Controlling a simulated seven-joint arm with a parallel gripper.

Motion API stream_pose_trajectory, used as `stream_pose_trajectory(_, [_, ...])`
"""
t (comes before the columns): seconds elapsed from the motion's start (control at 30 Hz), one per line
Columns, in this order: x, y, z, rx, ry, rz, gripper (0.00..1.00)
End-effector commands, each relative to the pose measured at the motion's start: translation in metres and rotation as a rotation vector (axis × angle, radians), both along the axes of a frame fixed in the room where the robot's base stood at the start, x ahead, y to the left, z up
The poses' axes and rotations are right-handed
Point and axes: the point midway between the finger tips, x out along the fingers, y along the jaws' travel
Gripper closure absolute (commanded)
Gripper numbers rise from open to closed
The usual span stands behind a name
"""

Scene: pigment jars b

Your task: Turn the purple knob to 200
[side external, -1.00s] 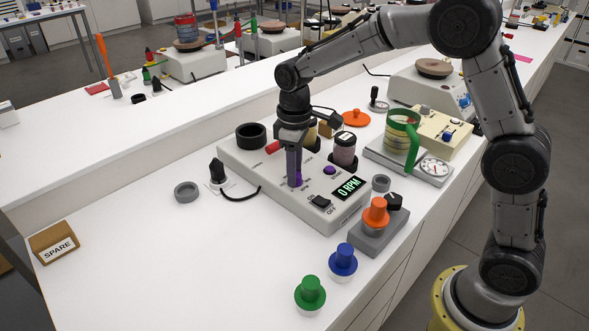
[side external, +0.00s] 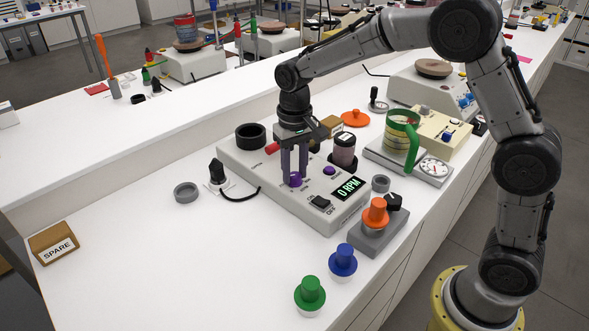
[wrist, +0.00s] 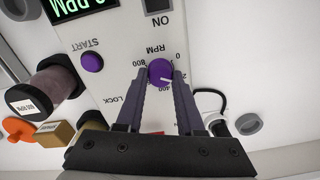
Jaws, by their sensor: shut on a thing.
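The purple knob (wrist: 160,72) sits on the grey control box below the RPM label. It also shows low between my fingers in the side view (side external: 296,180). My gripper (wrist: 160,75) is shut on the knob, one finger on each side. The knob's white pointer mark faces down and right in the wrist view, close to the 400 label. The 0 and 800 labels show; my fingers hide other parts of the dial, and I cannot read the exact setting. The display (side external: 348,187) reads 0 RPM.
A purple START button (wrist: 92,63) and a black ON/OFF switch (side external: 320,201) are near the knob. A dark-lidded jar (side external: 344,150) stands behind the box. An orange knob (side external: 376,213) sits on a grey block in front. The table's left side is mostly clear.

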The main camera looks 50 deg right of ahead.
Motion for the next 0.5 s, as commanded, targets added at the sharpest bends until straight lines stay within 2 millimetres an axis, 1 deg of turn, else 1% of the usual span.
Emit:
stream_pose_trajectory(0.2, [0.0003, 0.0001, 0.0022, 0.001, -0.003, -0.035, 1.0])
stream_pose_trajectory(0.5, [0.0003, 0.0001, 0.0023, 0.001, -0.003, -0.039, 1.0])
